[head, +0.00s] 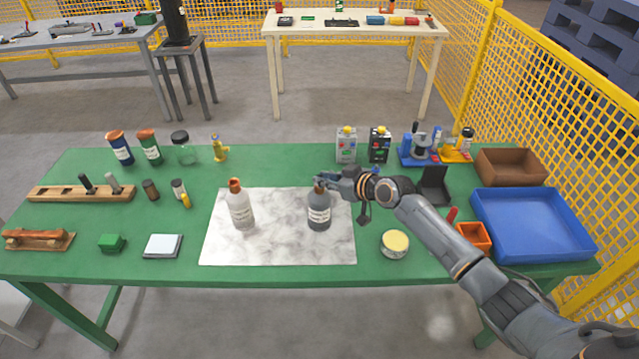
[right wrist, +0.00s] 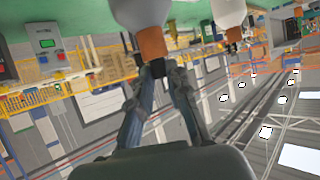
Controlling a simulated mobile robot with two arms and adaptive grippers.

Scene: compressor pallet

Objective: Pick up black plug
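A grey bottle (head: 319,212) with a pale label stands upright on the marble mat (head: 280,247). In the right wrist view, turned upside down, a bottle's orange-brown neck (right wrist: 151,43) has a small black plug (right wrist: 157,68) at its end. My right gripper (head: 322,181) is at the top of the grey bottle. In the right wrist view its fingers (right wrist: 162,76) converge with their tips on both sides of the black plug and look shut on it. In the head view the gripper largely hides the plug. My left gripper is not in view.
A white bottle (head: 241,207) with an orange cap stands left of the grey one. A round tin (head: 395,243), an orange bin (head: 473,236) and a blue tray (head: 532,225) are at the right. The mat's front is clear.

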